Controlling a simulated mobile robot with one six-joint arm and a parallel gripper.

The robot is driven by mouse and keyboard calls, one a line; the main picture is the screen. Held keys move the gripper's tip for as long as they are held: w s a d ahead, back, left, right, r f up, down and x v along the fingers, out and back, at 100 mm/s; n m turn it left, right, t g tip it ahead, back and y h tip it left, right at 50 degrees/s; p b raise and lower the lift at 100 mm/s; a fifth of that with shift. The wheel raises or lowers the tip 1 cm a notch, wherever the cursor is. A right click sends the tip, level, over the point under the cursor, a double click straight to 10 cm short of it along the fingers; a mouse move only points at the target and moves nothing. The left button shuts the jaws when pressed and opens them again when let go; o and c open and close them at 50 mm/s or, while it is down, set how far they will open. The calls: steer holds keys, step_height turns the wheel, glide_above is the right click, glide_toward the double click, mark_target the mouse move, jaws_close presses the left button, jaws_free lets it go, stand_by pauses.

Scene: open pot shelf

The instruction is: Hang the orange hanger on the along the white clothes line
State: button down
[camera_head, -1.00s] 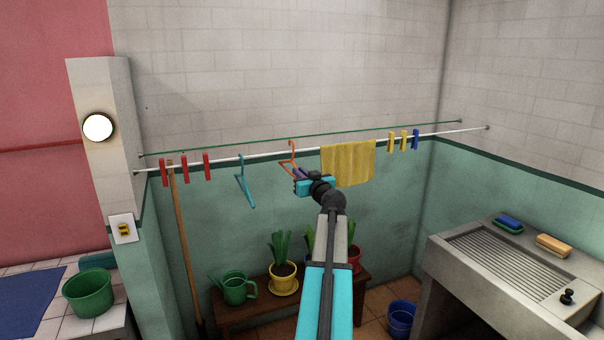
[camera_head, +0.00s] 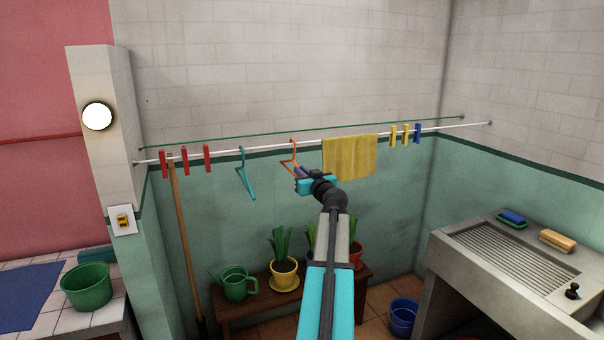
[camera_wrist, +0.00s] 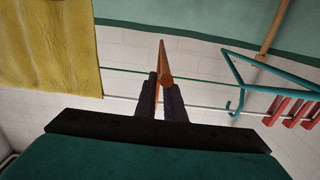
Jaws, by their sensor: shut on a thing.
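The orange hanger (camera_head: 289,160) is in my gripper (camera_head: 301,174), between the teal hanger and the yellow cloth. In the wrist view the orange hanger (camera_wrist: 164,66) shows edge-on between the two dark fingers of my gripper (camera_wrist: 161,90), which are shut on it. The white clothes line (camera_head: 227,156) runs across the wall from the left pillar to the right wall. The hanger's hook shows at about the line's height in the head view. I cannot tell whether the hook rests over the line or is apart from it. The line also shows behind my fingers in the wrist view (camera_wrist: 207,107).
A teal hanger (camera_head: 245,174) and several red pegs (camera_head: 185,160) hang to the left. A yellow cloth (camera_head: 350,155) hangs close on the right, then yellow and blue pegs (camera_head: 406,134). A green line (camera_head: 230,140) runs behind. Potted plants (camera_head: 284,273) stand below.

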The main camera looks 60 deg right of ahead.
steer(key=c, duration=1.8)
jaws_free()
steer(key=shift+o, duration=0.2)
steer(key=shift+s, duration=0.1)
steer(key=b+v, duration=0.4)
steer(key=v, duration=0.9)
steer(key=shift+s+a, duration=0.25)
